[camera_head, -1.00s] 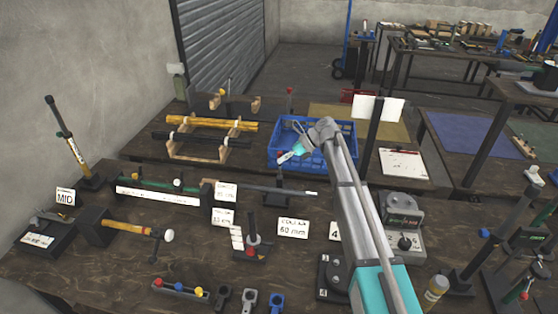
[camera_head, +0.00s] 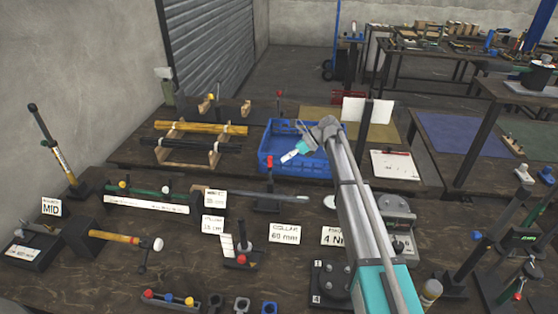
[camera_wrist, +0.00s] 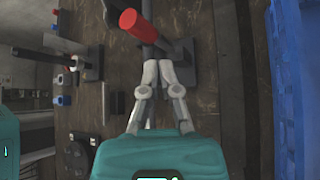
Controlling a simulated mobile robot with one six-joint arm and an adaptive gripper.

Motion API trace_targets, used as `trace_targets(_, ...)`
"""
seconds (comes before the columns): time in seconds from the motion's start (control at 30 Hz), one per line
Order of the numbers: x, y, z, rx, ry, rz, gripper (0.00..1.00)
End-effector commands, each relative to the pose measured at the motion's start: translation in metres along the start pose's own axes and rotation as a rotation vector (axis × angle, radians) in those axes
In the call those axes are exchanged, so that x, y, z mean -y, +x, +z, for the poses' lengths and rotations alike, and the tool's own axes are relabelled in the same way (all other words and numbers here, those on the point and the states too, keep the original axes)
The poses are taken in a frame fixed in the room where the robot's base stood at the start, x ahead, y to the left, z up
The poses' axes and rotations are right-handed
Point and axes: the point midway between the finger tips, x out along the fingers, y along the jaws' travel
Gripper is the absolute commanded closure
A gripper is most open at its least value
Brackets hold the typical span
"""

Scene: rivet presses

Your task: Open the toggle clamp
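A red-tipped handle (camera_head: 270,161) on a dark upright stand, apparently the toggle clamp, is near the middle of the bench in the head view. A long grey bar runs to this stand. In the wrist view the red grip (camera_wrist: 140,24) points toward the camera, just beyond and left of the fingertips. My gripper (camera_head: 284,158) is close to the handle's right in the head view. In the wrist view the fingertips of my gripper (camera_wrist: 159,70) are together, with nothing seen between them. Contact with the handle cannot be told. The clamp's lower parts are partly hidden.
A blue crate (camera_head: 322,165) stands directly behind my gripper. A rack with yellow and black bars (camera_head: 205,128) is at the back left.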

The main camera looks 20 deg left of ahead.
Motion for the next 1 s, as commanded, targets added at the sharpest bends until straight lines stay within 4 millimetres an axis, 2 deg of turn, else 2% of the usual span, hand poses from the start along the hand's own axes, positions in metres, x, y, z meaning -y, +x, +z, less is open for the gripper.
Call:
trace_targets(0.33, 0.01, -0.026, -0.015, -0.006, -0.001, 0.006, 1.0)
trace_targets(1.0, 0.01, -0.029, -0.018, -0.007, -0.002, 0.007, 1.0)
